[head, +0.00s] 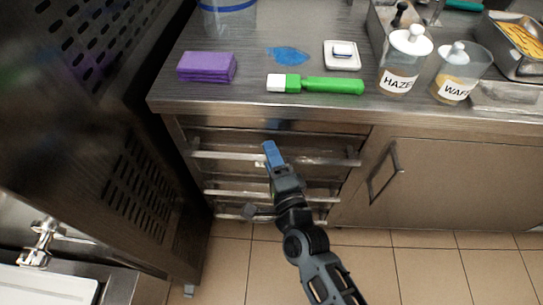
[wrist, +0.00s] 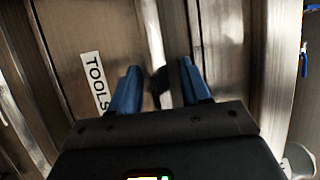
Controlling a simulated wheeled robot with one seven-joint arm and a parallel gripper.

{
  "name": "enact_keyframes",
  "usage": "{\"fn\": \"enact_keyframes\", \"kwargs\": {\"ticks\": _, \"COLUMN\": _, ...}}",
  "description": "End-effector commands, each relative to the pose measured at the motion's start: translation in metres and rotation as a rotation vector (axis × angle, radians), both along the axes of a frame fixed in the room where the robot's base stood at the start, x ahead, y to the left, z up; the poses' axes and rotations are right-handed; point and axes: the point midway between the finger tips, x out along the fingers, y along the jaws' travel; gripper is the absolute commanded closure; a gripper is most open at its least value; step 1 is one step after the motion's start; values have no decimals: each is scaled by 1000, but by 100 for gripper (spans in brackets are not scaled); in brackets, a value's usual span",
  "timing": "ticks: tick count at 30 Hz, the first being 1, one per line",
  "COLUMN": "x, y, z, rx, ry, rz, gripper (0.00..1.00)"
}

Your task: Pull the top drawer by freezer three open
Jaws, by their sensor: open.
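The top drawer (head: 325,142) is in the steel counter's drawer stack, left of centre in the head view. It looks shut. Its long bar handle (head: 225,156) runs across the front. My gripper (head: 271,150) is at the middle of this bar, with its blue fingers open. In the wrist view my gripper (wrist: 158,78) has one finger on each side of a bright bar (wrist: 152,35), which seems to lie between them without being clasped. A white TOOLS label (wrist: 95,80) is on the drawer front beside the left finger. My gripper hides part of the handle in the head view.
A lower drawer handle (head: 235,194) runs beneath. A cabinet door with a handle (head: 385,172) is to the right. A tall dark steel unit (head: 110,130) stands close on the left. The counter holds purple cloths (head: 207,67), a green-handled brush (head: 330,86) and jars (head: 403,65). Tiled floor is clear in front.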

Motion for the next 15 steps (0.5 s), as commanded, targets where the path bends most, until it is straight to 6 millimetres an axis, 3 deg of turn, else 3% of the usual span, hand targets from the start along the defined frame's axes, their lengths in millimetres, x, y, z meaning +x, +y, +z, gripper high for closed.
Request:
{"fn": "enact_keyframes", "kwargs": {"ticks": 7, "x": 1, "y": 0, "z": 0, "rx": 0, "ry": 0, "rz": 0, "gripper": 53}}
{"fn": "enact_keyframes", "kwargs": {"ticks": 15, "x": 1, "y": 0, "z": 0, "rx": -1, "ry": 0, "rz": 0, "gripper": 78}}
